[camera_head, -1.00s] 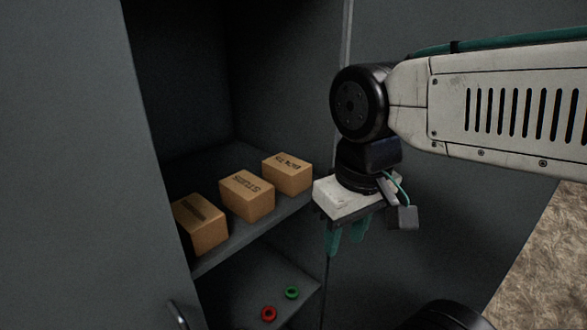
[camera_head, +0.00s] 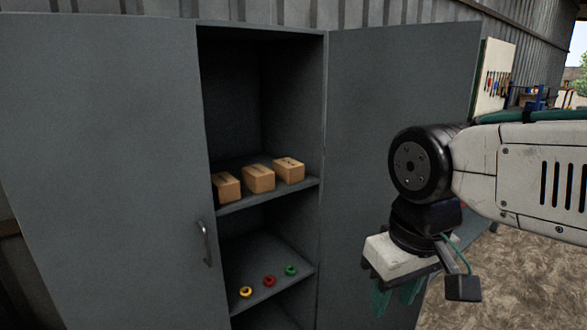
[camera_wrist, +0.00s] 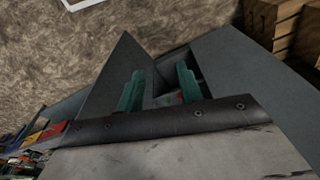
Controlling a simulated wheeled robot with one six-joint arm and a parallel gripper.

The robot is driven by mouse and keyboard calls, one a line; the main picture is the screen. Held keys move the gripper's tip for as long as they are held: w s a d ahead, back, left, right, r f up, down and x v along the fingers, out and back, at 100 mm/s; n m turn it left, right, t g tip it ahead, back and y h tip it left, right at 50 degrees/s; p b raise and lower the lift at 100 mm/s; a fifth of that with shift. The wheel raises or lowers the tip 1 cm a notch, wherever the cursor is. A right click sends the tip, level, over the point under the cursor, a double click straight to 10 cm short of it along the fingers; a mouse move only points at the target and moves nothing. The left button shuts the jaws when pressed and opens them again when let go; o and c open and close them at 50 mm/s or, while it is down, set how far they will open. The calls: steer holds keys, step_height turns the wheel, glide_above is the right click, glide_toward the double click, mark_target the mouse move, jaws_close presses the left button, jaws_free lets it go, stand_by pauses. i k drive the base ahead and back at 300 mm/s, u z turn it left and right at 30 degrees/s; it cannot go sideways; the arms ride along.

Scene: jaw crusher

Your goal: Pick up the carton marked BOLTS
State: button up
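Three brown cartons stand in a row on the upper shelf (camera_head: 240,204) of the open grey cabinet: a left carton (camera_head: 227,188), a middle carton (camera_head: 258,179) and a right carton (camera_head: 289,170). Their markings are too small to read now. A second ago the middle one read STUDS, the right one's print looked like BOLTS, and the left one's was unclear. My gripper (camera_head: 396,298) hangs fingers-down in front of the right door, well right of the cartons. In the wrist view its two green fingers (camera_wrist: 160,75) are apart with nothing held between them.
The left door (camera_head: 110,170) with its handle (camera_head: 206,243) stands in front left. The right door (camera_head: 395,130) is swung open behind my arm. Yellow, red and green rings (camera_head: 269,281) lie on the lower shelf. Wooden timber (camera_wrist: 270,20) shows in the wrist view.

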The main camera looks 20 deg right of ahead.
mark_target(289, 171)
steer(key=z, duration=0.35)
steer(key=i, duration=0.95)
steer(key=z, duration=0.3)
